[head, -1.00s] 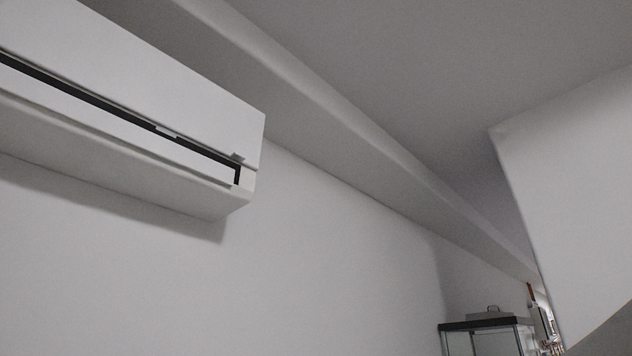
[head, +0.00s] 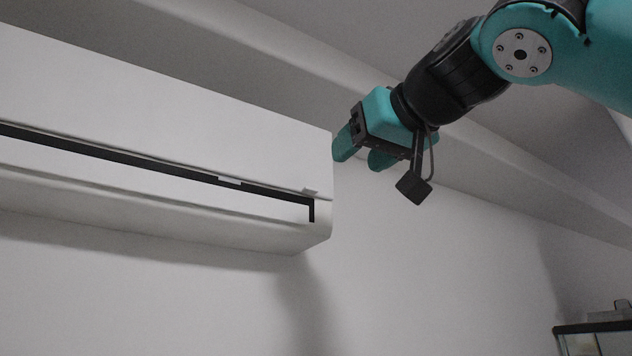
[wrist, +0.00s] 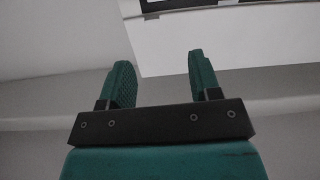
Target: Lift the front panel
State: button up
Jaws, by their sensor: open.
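A white wall-mounted air unit (head: 100,220) fills the left of the head view. Its front panel (head: 170,120) is the large smooth face above a dark slot and looks closed. In the wrist view the open fingers (wrist: 160,82) point toward a white surface with a dark slot at the top.
A ledge (head: 290,70) runs along the wall above the unit. A dark-framed glass case (head: 600,328) stands at the lower right. The wall (head: 420,280) below and right of the unit is bare.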

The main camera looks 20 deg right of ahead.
notch_tip(320, 180, up, 2)
jog(key=d, duration=0.2)
jog(key=p, duration=0.2)
send_near(312, 188)
jog(key=shift+m, duration=0.4)
jog(key=x, duration=0.8)
jog(key=shift+w+f, duration=0.1)
jog(key=shift+w, duration=0.35)
grip_shut()
